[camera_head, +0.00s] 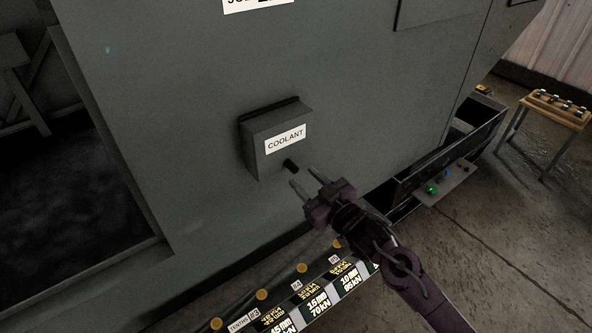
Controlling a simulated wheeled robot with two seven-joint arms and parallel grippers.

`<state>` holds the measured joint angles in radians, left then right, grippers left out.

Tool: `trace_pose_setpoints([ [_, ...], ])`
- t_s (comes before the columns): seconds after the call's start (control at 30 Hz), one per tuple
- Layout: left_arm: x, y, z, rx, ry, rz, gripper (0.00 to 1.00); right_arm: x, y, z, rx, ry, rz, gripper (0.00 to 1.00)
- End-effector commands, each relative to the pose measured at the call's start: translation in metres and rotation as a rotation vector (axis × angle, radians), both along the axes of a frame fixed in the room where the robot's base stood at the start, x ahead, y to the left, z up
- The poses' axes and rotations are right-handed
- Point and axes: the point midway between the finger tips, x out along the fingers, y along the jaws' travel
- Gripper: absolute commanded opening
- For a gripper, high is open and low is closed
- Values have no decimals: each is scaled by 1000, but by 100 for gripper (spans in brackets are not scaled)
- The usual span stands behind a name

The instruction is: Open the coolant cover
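The coolant cover (276,139) is a grey box with a white COOLANT label, fixed to the big grey enclosure wall. It looks shut, with a dark hinge strip along its top edge. A small black knob (290,165) sticks out near its lower right. My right gripper (304,181) comes in from the lower right. Its two fingers are apart, with their tips just below and right of the knob. I see nothing between them, and contact with the knob cannot be made out. My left gripper is not in view.
A ledge with round yellow buttons and torque labels (318,307) runs below the cover. A panel with green and red buttons (445,185) juts out at right, beside a dark open bin (452,153). A small wooden table (556,111) stands far right. A dark opening is at left.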

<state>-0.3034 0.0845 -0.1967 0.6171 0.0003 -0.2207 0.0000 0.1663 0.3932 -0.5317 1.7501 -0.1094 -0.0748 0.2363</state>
Motion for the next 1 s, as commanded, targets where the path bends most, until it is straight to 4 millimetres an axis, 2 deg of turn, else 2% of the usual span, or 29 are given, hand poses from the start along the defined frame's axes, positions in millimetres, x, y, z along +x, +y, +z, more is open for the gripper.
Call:
trace_pose_setpoints([
  [0.1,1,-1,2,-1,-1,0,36,17,12,2,3,-1,-1,40],
  [0.3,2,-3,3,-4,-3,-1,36,35,24,0,0,1,-2,40],
  [0.63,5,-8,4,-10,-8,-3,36,38,27,-1,0,1,-1,40],
  [0.93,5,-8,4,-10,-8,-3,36,38,27,-1,0,0,-2,2],
  [1.0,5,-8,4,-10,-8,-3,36,38,27,-1,-1,1,-2,0],
])
